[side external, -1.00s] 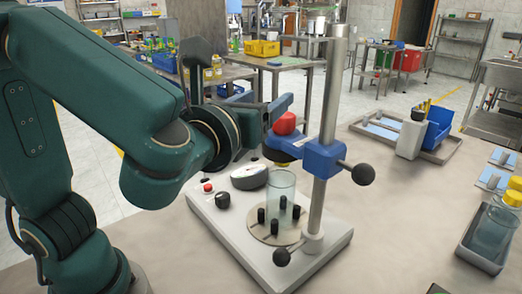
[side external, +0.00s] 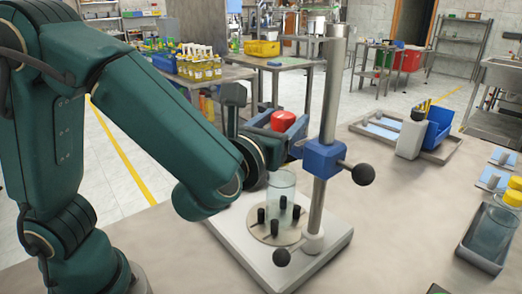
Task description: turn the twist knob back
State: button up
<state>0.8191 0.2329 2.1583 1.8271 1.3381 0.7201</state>
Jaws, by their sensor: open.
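A tester with a pale base (side external: 335,238) stands on the bench. Its steel column (side external: 327,110) carries a blue clamp block (side external: 323,158) with a black side knob (side external: 363,174). A red rounded knob-like piece (side external: 283,121) shows left of the column, above a clear jar (side external: 282,187). My gripper (side external: 285,134) is open at the red piece, with a blue-grey finger across its near side. I cannot tell whether they touch. My arm hides the base's left part, including its black dial, red button and display.
Black pegs (side external: 283,203) surround the jar on a round plate (side external: 262,231). Another black knob (side external: 281,257) sits low by the column. At right are a grey bin (side external: 466,259) with a jar and a tray with a blue bin (side external: 437,128). Bench between is clear.

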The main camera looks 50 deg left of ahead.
aim_at(280, 125)
jog(key=shift+w, duration=0.15)
grip_shut()
jog(key=shift+n+g+y, duration=0.6)
jog(key=shift+n+y, duration=0.2)
jog(key=shift+y, duration=0.3)
grip_release()
jog(key=shift+v, duration=2.6)
